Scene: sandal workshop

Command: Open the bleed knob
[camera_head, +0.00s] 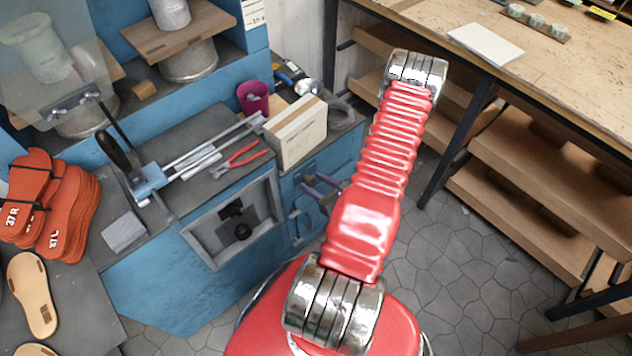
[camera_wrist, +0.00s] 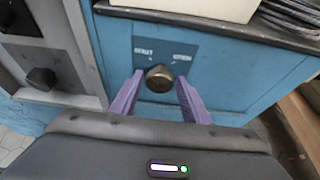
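A round bronze-coloured knob (camera_wrist: 160,78) sits on a blue cabinet front, under a dark blue label plate (camera_wrist: 165,52) whose pale lettering is too blurred to read surely. My gripper (camera_wrist: 158,82) is open. Its two purple fingers stand to the left and right of the knob, with a gap on each side, pointing at the panel. I cannot tell how deep the tips reach past the knob. In the head view, my gripper (camera_head: 320,188) shows beside the blue cabinet, partly behind my red arm. I cannot make out the bronze knob there.
A grey-framed recess with a black knob (camera_head: 241,232) lies left of my gripper; this knob also shows in the wrist view (camera_wrist: 42,79). A cardboard box (camera_head: 297,133) and red pliers (camera_head: 240,160) lie on the countertop above. A wooden shelf bench (camera_head: 540,170) stands right; floor between is clear.

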